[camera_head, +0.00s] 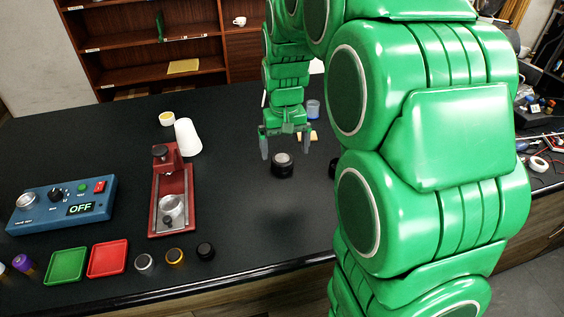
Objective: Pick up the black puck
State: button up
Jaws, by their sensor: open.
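A small black puck (205,250) lies near the table's front edge, at the right end of a row with a silver puck (144,262) and a gold puck (175,257). My gripper (285,148) is open and empty, pointing down farther back and to the right of that row. A larger black round piece with a grey top (282,165) is on the table just below and in front of my gripper's fingers. I cannot tell how high the fingers are above the table.
A white cone-shaped piece (187,137), a blue control box reading OFF (62,204), a green tray (66,265) and a red tray (108,258) are at left. A blue cup (313,108) is behind.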

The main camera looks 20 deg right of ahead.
send_over(282, 158)
jog(key=s, duration=0.1)
jog(key=f, duration=0.3)
jog(key=shift+s+a, duration=0.1)
jog(key=shift+a, duration=0.25)
jog(key=shift+w+f, duration=0.25)
jog(key=shift+w, duration=0.1)
jog(key=shift+w+d+f, duration=0.1)
jog(key=shift+d+f, duration=0.1)
jog(key=shift+f, duration=1.7)
jog(key=shift+w+d+f, duration=0.1)
jog(key=shift+d+f, duration=0.05)
jog(key=shift+f, duration=1.75)
jog(key=shift+c, duration=0.5)
jog(key=c, duration=1.2)
